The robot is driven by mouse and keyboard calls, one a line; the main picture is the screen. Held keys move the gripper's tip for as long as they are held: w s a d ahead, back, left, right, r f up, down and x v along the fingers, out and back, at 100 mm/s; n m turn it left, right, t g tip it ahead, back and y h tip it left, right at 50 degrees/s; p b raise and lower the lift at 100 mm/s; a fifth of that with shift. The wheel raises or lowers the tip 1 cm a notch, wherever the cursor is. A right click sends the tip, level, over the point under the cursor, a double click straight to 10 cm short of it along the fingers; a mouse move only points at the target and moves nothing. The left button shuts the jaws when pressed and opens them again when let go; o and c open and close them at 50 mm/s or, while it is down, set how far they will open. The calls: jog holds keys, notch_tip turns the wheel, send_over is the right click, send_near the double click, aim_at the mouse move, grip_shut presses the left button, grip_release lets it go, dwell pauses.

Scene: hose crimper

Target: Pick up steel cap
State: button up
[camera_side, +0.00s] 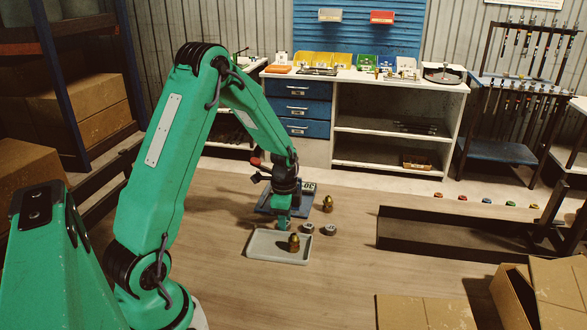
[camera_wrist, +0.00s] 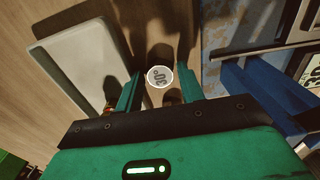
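In the side view, two small grey steel caps sit on the table just right of my gripper, one nearer (camera_side: 308,228) and one farther right (camera_side: 330,230). I cannot tell which one the wrist view shows. My gripper (camera_side: 284,222) points down beside the tray's back edge. In the wrist view my gripper (camera_wrist: 160,90) is open, with a gap on both sides of the disc.
A grey tray (camera_side: 262,244) holds a brass fitting (camera_side: 294,243); the tray also shows in the wrist view (camera_wrist: 75,50). Another brass fitting (camera_side: 327,204) stands behind the caps. A blue fixture (camera_wrist: 235,80) is close on the right. A dark channel (camera_side: 430,240) lies farther right.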

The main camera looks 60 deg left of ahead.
jog(key=shift+c, duration=0.5)
jog(key=c, duration=0.7)
jog(key=shift+o, duration=0.2)
jog(key=shift+r, duration=0.1)
jog(key=shift+r, duration=0.75)
jog(key=r, duration=0.1)
jog(key=d+r, duration=0.1)
jog(key=r, duration=0.1)
jog(key=d+r, duration=0.2)
jog(key=d, duration=0.1)
jog(key=s+d+r, duration=0.1)
jog(key=d+r, duration=0.1)
jog(key=d, duration=0.2)
jog(key=d+r, duration=0.2)
jog(key=d, duration=0.1)
jog(key=shift+s+d+r, duration=0.2)
jog(key=shift+d, duration=0.1)
